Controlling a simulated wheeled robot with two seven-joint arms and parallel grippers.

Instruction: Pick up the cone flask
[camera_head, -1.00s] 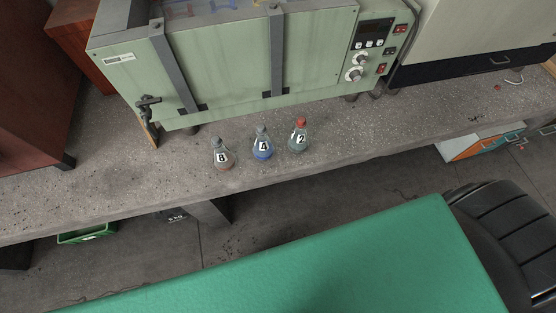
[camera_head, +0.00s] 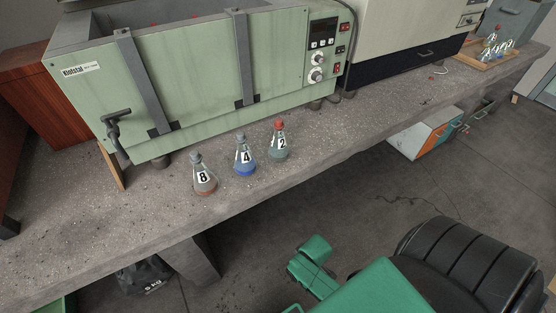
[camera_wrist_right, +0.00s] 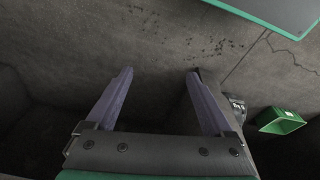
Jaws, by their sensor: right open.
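Three small cone flasks stand upright in a slanting row on the concrete bench in the head view. The left flask (camera_head: 204,178), labelled 8, has a grey stopper and a brownish bottom. The middle flask (camera_head: 245,158), labelled 4, has a grey stopper and blue contents. The right flask (camera_head: 279,143), labelled 2, has a red stopper and greyish-teal contents. My right gripper (camera_wrist_right: 160,73) is open and empty in the right wrist view, with bare floor beyond its fingers and no flask in sight. My left gripper is not in view.
A green oven-like machine (camera_head: 200,80) with a lever handle stands close behind the flasks. The bench (camera_head: 350,125) is clear to their right. A wooden tray (camera_head: 482,62) with several more flasks stands at its far right end. A green crate (camera_wrist_right: 281,121) shows in the right wrist view.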

